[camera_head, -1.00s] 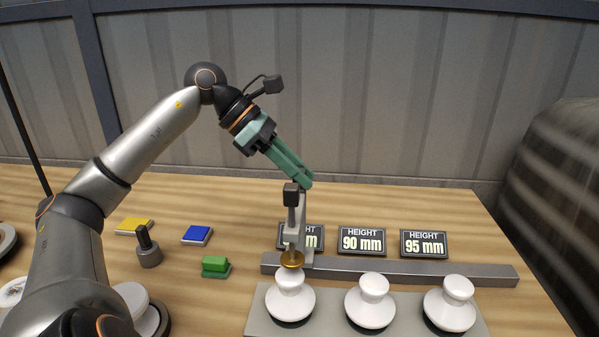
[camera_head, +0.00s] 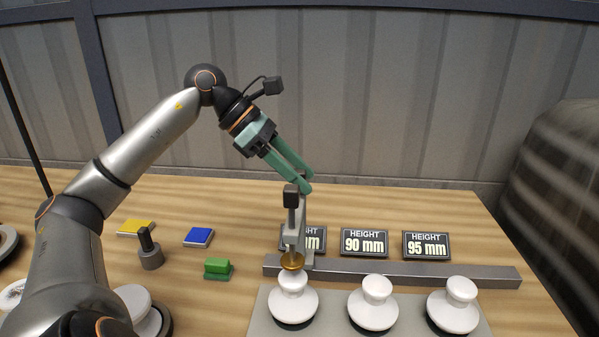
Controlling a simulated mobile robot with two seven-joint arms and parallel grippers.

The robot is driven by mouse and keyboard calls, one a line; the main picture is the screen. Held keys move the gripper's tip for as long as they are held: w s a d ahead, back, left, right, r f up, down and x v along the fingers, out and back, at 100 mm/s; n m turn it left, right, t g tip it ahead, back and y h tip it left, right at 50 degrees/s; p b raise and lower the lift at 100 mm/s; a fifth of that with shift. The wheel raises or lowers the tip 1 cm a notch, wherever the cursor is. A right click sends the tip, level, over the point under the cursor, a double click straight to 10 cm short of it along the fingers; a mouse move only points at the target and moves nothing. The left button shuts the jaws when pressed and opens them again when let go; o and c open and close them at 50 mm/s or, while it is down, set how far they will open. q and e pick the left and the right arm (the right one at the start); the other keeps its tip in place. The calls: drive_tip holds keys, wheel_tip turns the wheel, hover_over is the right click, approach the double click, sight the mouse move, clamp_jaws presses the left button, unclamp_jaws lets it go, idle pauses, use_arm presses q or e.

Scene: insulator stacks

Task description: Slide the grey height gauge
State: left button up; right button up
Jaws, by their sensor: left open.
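The grey height gauge (camera_head: 300,230) stands upright on the grey rail (camera_head: 430,274), near its left end. It has a black block on top and a brass disc foot over the left white insulator (camera_head: 292,304); I cannot tell whether the disc touches it. My left gripper (camera_head: 307,183) has green fingers, is open, and sits just above and behind the gauge's top, with no grip on it visible. Two more white insulators, the middle one (camera_head: 373,308) and the right one (camera_head: 453,308), stand in a row on the grey plate (camera_head: 343,328). My right gripper is out of view.
Height signs stand behind the rail: a partly hidden one (camera_head: 316,240), the 90 mm sign (camera_head: 365,243) and the 95 mm sign (camera_head: 427,246). A green block (camera_head: 217,268), blue pad (camera_head: 199,237), yellow pad (camera_head: 135,228) and dark knob (camera_head: 151,254) lie left. The rail's right part is clear.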

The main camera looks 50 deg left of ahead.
use_arm(q)
drive_tip(key=v, duration=1.2)
drive_tip(key=shift+r, duration=0.2)
drive_tip(key=shift+s+a+f, duration=0.1)
drive_tip(key=shift+s, duration=0.05)
